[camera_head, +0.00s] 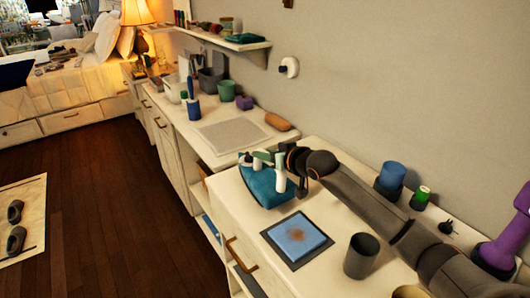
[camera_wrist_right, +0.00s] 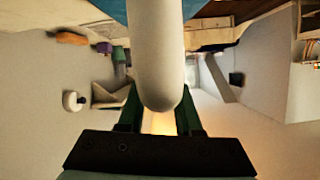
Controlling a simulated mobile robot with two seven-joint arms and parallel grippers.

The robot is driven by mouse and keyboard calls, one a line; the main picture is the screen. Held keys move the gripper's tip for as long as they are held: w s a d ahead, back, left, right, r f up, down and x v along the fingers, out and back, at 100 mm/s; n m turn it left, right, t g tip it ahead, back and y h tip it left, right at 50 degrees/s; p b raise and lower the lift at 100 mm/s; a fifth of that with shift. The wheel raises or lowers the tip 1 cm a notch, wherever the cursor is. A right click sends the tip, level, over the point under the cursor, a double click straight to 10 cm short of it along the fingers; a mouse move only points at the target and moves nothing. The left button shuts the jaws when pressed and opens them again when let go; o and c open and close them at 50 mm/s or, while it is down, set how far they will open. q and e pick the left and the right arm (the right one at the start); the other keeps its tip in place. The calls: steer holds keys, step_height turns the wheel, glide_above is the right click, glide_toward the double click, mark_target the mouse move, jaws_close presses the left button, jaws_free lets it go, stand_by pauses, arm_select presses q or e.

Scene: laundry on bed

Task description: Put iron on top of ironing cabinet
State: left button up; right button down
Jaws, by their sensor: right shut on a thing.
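The iron (camera_head: 268,190) has a teal-blue body and a white handle. It is over the left end of the near white cabinet top (camera_head: 250,217); I cannot tell whether it touches the top. My right gripper (camera_head: 281,160) is shut on the iron's white handle. In the right wrist view the handle (camera_wrist_right: 158,55) stands between the dark green fingers (camera_wrist_right: 158,122), with some blue at the top edge. The arm and gripper hide part of the iron's right side. My left gripper is not in view.
A blue stained cloth on a dark mat (camera_head: 297,237) and a dark cup (camera_head: 361,256) lie in front of my right arm. A blue jar (camera_head: 391,176), a green jar (camera_head: 421,196) and a purple item (camera_head: 500,245) stand behind it. A counter with a grey pad (camera_head: 232,135) lies beyond.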

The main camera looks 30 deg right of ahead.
steer(key=shift+f, duration=1.15)
steer(key=c, duration=0.9)
jaws_free()
steer(key=shift+s+f, duration=0.1)
steer(key=shift+f, duration=0.2)
steer(key=o, duration=0.3)
steer(key=shift+s, duration=0.1)
steer(key=shift+v, duration=3.7)
